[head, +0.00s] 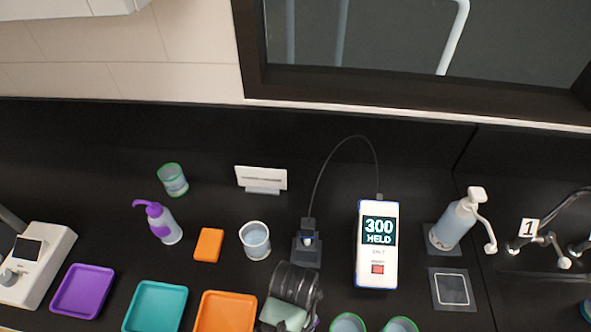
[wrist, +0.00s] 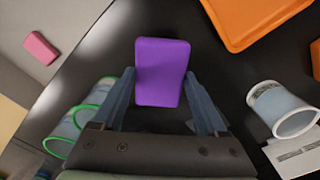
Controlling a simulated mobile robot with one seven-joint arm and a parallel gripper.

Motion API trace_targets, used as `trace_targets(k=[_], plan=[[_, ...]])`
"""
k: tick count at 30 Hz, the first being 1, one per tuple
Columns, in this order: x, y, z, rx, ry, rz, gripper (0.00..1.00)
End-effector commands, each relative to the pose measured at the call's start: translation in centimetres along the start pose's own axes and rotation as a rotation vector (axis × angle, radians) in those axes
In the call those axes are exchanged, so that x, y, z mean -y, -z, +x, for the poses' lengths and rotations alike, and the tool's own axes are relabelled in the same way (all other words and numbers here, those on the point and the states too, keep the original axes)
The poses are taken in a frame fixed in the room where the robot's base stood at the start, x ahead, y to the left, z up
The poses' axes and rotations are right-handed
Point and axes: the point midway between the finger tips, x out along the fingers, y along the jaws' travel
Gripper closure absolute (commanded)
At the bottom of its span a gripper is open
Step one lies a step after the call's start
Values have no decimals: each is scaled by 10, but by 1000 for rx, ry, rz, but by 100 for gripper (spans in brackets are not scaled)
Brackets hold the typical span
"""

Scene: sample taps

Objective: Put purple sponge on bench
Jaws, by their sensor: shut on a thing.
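The purple sponge (wrist: 162,72) is a small upright-looking block in the wrist view. My gripper (wrist: 160,88) is shut on it, with one finger along each side. In the head view my gripper (head: 290,290) is over the black bench (head: 110,215), at the lower middle of the picture. The sponge is hidden there behind my gripper. The bench (wrist: 185,25) lies behind the sponge in the wrist view. I cannot tell whether the sponge touches it.
An orange tray (head: 226,313), a teal tray (head: 155,306) and a purple tray (head: 83,291) stand left of my gripper. A clear beaker (head: 256,242), an orange block (head: 208,245) and a white meter (head: 377,270) are close by. A pink sponge (wrist: 40,47) lies beyond the bench edge.

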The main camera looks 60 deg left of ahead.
Motion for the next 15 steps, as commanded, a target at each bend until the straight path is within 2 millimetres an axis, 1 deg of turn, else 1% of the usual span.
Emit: trace_targets(k=[9,12,15], plan=[[0,0,39,1,-1,0,76],[0,0,44,0,0,1,76],[0,1,44,-2,1,1,76]])
